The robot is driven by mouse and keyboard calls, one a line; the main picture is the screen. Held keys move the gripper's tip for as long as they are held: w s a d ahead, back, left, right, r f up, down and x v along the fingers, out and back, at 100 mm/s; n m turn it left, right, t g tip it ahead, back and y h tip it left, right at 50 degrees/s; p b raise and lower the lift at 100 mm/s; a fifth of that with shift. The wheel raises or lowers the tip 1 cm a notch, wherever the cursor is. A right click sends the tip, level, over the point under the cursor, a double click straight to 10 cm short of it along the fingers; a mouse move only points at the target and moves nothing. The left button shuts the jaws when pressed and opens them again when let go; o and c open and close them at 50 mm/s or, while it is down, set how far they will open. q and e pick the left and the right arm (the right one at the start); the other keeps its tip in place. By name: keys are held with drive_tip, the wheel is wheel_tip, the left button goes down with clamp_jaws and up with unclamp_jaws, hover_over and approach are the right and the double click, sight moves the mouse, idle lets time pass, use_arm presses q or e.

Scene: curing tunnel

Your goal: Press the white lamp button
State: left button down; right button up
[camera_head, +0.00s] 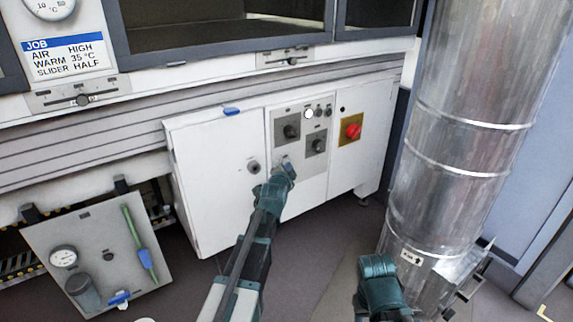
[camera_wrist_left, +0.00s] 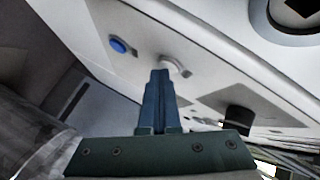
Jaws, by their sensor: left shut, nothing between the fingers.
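The white button (camera_wrist_left: 176,68) shows in the left wrist view, on the pale panel face, with a blue button (camera_wrist_left: 119,45) to its left. My left gripper (camera_wrist_left: 160,73) is shut and empty. Its fingertips lie just beside the white button in that picture; whether they touch it I cannot tell. In the head view my left gripper (camera_head: 288,166) is at the lower part of the grey control panel (camera_head: 289,113) and hides part of it. A bright white round lamp (camera_head: 309,114) shows near the panel's top. My right gripper (camera_head: 380,268) is low at the right; its fingers are not clear.
The panel also carries black knobs (camera_head: 291,132). A red knob on a yellow plate (camera_head: 353,131) is to the right. A large metal duct (camera_head: 455,130) stands at the right. A grey board with a gauge (camera_head: 64,257) is at the lower left.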

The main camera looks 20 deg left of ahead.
use_arm(q)
drive_tip(key=shift+s+d, duration=0.45)
drive_tip(key=shift+d, duration=0.15)
drive_tip(key=shift+s+d, duration=0.8)
drive_tip(key=shift+d, duration=0.2)
drive_tip(key=shift+s+d, duration=0.75)
drive_tip(key=shift+d, duration=0.2)
drive_tip(key=s+d+f+n+g+p, duration=0.25)
drive_tip(key=s+d+g, duration=0.25)
drive_tip(key=s, duration=0.6)
drive_tip(key=s+d+f+n+g+h+p, duration=0.15)
drive_tip(key=s+d+g+p, duration=0.3)
drive_tip(key=s, duration=0.65)
drive_tip(key=s+d+f+n+g+y+p, duration=0.1)
drive_tip(key=s+d+f+n+g+p, duration=0.15)
drive_tip(key=s+d+g, duration=0.6)
drive_tip(key=s+a+r+t+p, duration=0.1)
drive_tip(key=r+p, duration=1.7)
drive_tip(key=p, duration=0.1)
drive_tip(key=s+a+r+t+p, duration=0.1)
drive_tip(key=s+r+p, duration=0.1)
drive_tip(key=r+p, duration=1.7)
drive_tip(key=shift+s+r+t, duration=0.25)
drive_tip(key=shift+t, duration=0.05)
